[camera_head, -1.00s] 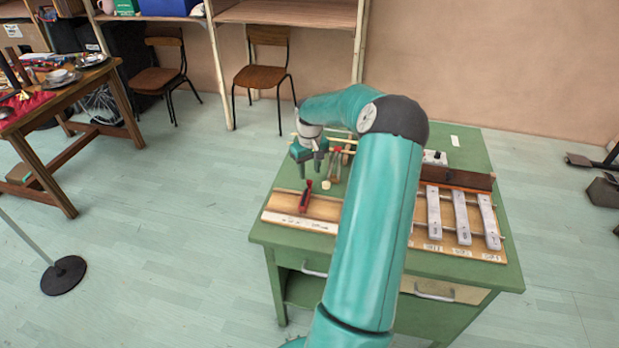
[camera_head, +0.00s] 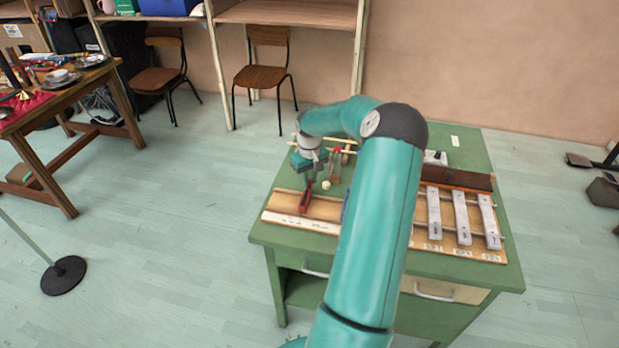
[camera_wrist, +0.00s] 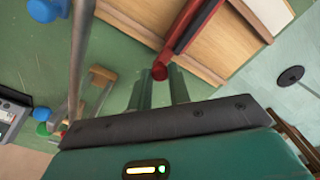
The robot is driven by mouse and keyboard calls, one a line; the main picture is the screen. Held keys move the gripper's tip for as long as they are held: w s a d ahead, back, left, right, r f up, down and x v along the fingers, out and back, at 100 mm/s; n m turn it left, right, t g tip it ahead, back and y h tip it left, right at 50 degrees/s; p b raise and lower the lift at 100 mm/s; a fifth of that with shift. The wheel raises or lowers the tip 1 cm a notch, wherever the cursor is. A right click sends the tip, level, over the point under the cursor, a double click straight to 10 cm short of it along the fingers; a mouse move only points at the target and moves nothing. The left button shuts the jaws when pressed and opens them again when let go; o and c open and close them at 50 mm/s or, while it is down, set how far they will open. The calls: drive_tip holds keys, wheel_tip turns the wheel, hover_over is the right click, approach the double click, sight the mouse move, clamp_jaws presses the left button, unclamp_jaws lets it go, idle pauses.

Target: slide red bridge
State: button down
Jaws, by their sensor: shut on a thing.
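The red bridge (camera_head: 304,199) stands across the wooden board (camera_head: 325,207) at the front left of the green table. My gripper (camera_head: 309,184) is lowered to the bridge's back end in the head view. In the wrist view, my two fingers (camera_wrist: 160,76) are on either side of the rounded red end of the bridge (camera_wrist: 190,32), shut on it. The bridge's front part reaches over the board. My arm hides the middle of the board in the head view.
White metal bars (camera_head: 461,220) lie on a frame at the right of the green table (camera_head: 468,152). Mallets (camera_head: 335,165) stand just behind my gripper, close to it. A small blue piece (camera_head: 346,205) shows beside my arm. The board left of the bridge is clear.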

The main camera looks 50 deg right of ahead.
drive_tip(key=shift+s+d, duration=0.3)
drive_tip(key=shift+s, duration=0.35)
drive_tip(key=shift+s+d, duration=0.25)
drive_tip(key=shift+s, duration=0.35)
drive_tip(key=c, duration=1.3)
unclamp_jaws()
drive_tip(key=shift+r, duration=0.25)
wheel_tip(320, 180, up, 13)
drive_tip(key=shift+r, duration=0.15)
